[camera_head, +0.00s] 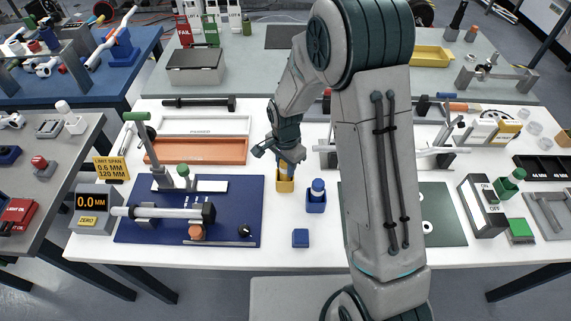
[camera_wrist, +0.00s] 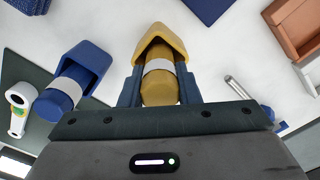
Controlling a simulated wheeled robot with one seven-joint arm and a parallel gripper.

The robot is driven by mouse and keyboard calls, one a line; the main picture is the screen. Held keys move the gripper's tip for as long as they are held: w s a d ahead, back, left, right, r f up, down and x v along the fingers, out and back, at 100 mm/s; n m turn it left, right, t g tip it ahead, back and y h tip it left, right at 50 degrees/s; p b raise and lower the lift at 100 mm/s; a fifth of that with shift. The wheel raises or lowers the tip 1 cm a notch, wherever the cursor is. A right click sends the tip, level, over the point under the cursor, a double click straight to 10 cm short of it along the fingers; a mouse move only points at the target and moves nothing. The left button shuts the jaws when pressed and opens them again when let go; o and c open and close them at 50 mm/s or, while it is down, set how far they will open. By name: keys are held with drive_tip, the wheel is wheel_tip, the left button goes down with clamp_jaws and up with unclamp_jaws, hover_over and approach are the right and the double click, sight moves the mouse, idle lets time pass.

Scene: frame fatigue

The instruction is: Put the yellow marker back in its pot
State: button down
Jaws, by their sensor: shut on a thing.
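The yellow marker (camera_wrist: 160,88), with a white band round it, is between the two fingers of my gripper (camera_wrist: 158,98) in the wrist view. My gripper is shut on it. The far end of the marker is within the outline of the yellow pot (camera_wrist: 165,33); how deep it sits cannot be told. In the head view my gripper (camera_head: 284,163) is directly above the yellow pot (camera_head: 285,185), pointing down, and mostly hides the marker.
A blue pot (camera_head: 316,206) holding a blue marker (camera_head: 318,186) stands just right of the yellow pot. A small blue block (camera_head: 300,238) lies in front. A blue mat (camera_head: 130,230) with a measuring rig is at left. An orange tray (camera_head: 200,151) lies behind.

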drive_tip(key=c, duration=1.1)
unclamp_jaws()
drive_tip(key=shift+f, duration=0.1)
drive_tip(key=shift+p, duration=0.5)
drive_tip(key=shift+w+r+b, duration=0.1)
drive_tip(key=shift+r+b, duration=0.25)
drive_tip(key=shift+r, duration=0.1)
wheel_tip(320, 180, up, 13)
drive_tip(key=b, duration=0.2)
drive_tip(key=s+d+r+n+t, duration=0.1)
drive_tip(key=s+d+r+n, duration=0.1)
drive_tip(key=s, duration=0.4)
drive_tip(key=s+d+r+n+t, duration=0.1)
drive_tip(key=s+d+r+n, duration=0.2)
drive_tip(key=s+d, duration=0.4)
drive_tip(key=s+d+r+n+t, duration=0.1)
drive_tip(key=s+d+r+n, duration=0.1)
drive_tip(key=s+d+n, duration=0.2)
drive_tip(key=shift+s+d+r+n, duration=0.15)
drive_tip(key=shift+s+d+r, duration=0.05)
drive_tip(key=shift+s, duration=0.5)
drive_tip(key=shift+s+d+r+n, duration=0.15)
drive_tip(key=shift+s+d+r, duration=0.05)
drive_tip(key=shift+s, duration=0.45)
